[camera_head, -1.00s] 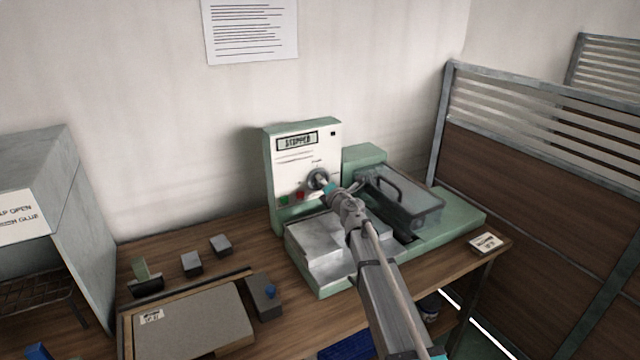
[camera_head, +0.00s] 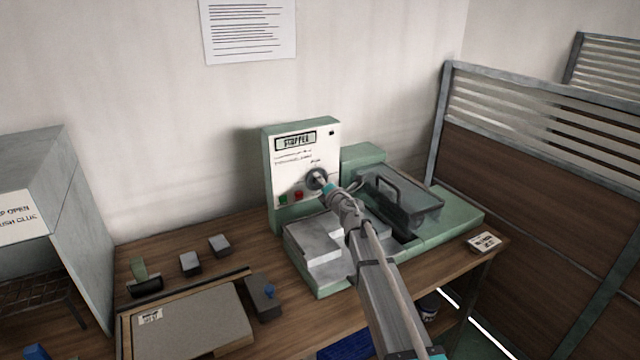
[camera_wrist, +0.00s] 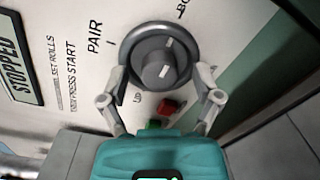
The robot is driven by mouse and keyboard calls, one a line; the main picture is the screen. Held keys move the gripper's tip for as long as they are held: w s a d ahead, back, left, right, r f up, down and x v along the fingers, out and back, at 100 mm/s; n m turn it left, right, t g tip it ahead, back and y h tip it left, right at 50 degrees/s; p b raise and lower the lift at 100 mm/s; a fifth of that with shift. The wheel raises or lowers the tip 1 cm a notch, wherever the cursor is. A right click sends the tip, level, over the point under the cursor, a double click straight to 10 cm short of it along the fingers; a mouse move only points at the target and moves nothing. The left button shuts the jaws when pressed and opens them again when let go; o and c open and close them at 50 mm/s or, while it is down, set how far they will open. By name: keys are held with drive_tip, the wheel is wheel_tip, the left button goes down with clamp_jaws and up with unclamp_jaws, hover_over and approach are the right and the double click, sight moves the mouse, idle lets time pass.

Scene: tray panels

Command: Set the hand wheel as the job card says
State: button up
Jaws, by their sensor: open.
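The hand wheel (camera_head: 317,177) is a dark grey round dial on the white front panel (camera_head: 310,150) of a green machine. In the wrist view the hand wheel (camera_wrist: 158,68) has a raised centre knob with a pale mark, and printed marks surround it, including "PAIR" and "I". Another label is cut off at the top edge. My gripper (camera_wrist: 162,78) is open, with one finger on each side of the wheel; I cannot tell whether they touch it. The panel's display (camera_wrist: 18,62) reads "STOPPED". I cannot tell which paper is the job card.
A red button (camera_wrist: 168,107) and a partly hidden green button (camera_wrist: 158,124) sit close below the wheel. A clear cover with a handle (camera_head: 405,200) is on the machine's right. A small card (camera_head: 484,242) lies at the table's right. A sheet (camera_head: 249,30) hangs on the wall.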

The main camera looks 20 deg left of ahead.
drive_tip(key=v, duration=1.2)
drive_tip(key=shift+f, duration=0.1)
idle(0.4)
